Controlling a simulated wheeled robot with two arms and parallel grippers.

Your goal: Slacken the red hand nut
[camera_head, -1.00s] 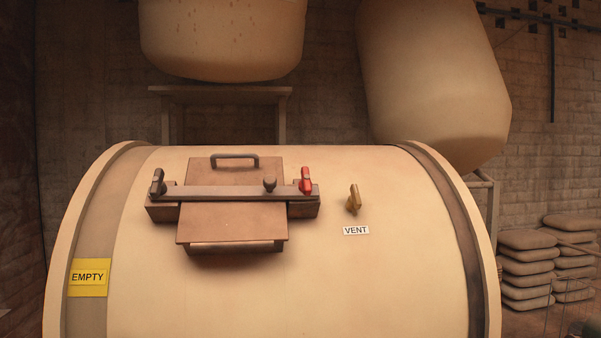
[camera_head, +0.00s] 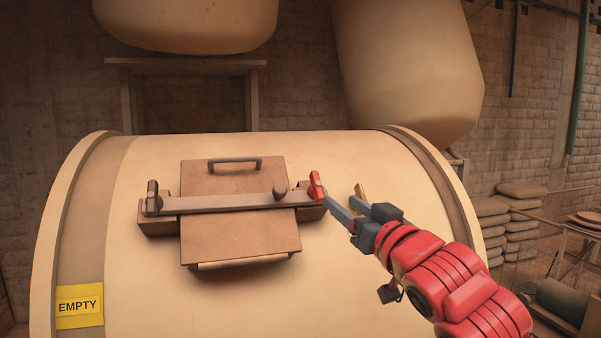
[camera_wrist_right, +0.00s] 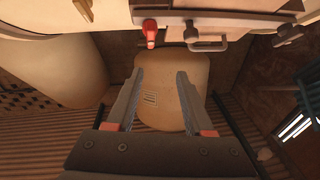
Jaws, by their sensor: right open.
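The red hand nut (camera_head: 316,187) stands at the right end of the flat clamp bar (camera_head: 225,203) that crosses the hatch lid (camera_head: 243,238). My right gripper (camera_head: 343,197) is open and empty, just right of the nut in the head view. No finger visibly holds the nut. In the right wrist view the red nut (camera_wrist_right: 150,32) shows above and beyond the open fingertips (camera_wrist_right: 160,78), apart from them in the picture. A dark hand nut (camera_head: 152,198) stands at the bar's left end. My left gripper is not in view.
A brass vent handle (camera_head: 361,191) is partly hidden behind my right gripper. A dark knob (camera_head: 280,192) rises from the bar just left of the red nut. The lid has a loop handle (camera_head: 235,161). A yellow EMPTY sign (camera_head: 79,306) is on the drum's left.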

